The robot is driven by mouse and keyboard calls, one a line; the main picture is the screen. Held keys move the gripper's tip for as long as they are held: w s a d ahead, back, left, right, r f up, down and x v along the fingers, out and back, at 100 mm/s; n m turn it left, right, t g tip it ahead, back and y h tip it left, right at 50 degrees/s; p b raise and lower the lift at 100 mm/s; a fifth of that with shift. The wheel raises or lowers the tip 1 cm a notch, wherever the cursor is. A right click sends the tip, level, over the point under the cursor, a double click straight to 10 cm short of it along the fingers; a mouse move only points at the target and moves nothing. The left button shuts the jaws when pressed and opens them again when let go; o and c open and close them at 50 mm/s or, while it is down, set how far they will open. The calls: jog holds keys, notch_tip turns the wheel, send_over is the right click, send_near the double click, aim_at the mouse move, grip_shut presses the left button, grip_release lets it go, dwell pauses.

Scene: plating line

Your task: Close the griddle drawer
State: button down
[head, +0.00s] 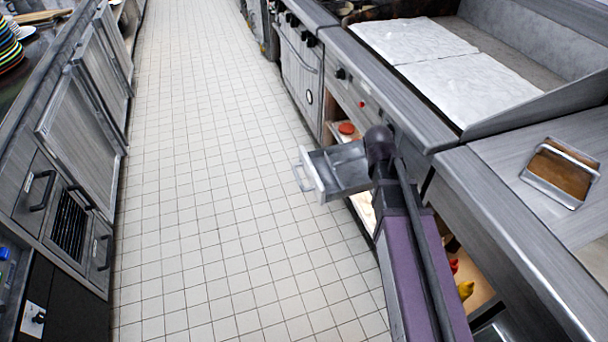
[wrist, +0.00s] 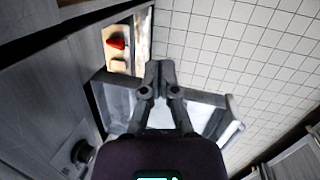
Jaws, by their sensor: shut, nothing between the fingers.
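The griddle drawer (head: 339,171) stands open below the griddle (head: 440,62), pulled out over the aisle. Its front panel (head: 311,174) carries a bar handle (head: 301,178). In the head view my arm covers the drawer's right end, and my gripper is hidden behind it. In the wrist view my gripper (wrist: 159,68) is shut and empty. It appears over the open drawer (wrist: 200,112), whose front and handle (wrist: 232,132) lie to the right of the fingers. I cannot tell whether the fingers touch the drawer.
A shelf with a red item (wrist: 117,44) lies beside the drawer. A metal tray (head: 562,172) sits on the right counter. The tiled aisle (head: 210,180) is clear. Cabinets (head: 85,115) line its left side.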

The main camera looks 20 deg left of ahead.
jog(key=w+a+f+n+t+h+b, duration=0.1)
jog(key=w+a+n+t+h+b, duration=0.2)
jog(key=a+n, duration=1)
jog(key=n+t+h+b, duration=0.1)
jog(key=n+t+b, duration=0.1)
jog(key=n, duration=0.1)
send_near(311, 175)
jog(key=s+a+r, duration=0.2)
jog(key=s+a, duration=0.1)
jog(key=a, duration=0.3)
jog(key=shift+s+d, duration=0.1)
jog(key=shift+s, duration=0.05)
jog(key=shift+d, duration=0.1)
jog(key=b+x, duration=0.2)
jog(key=x, duration=0.1)
jog(key=d+r+b+x, duration=0.1)
jog(key=b+x, duration=0.1)
jog(key=x, duration=0.2)
jog(key=b+x, duration=0.3)
jog(key=x, duration=0.1)
jog(key=shift+w+d, duration=0.3)
jog(key=shift+w, duration=0.05)
jog(key=shift+w+d, duration=0.5)
jog(key=shift+d, duration=0.15)
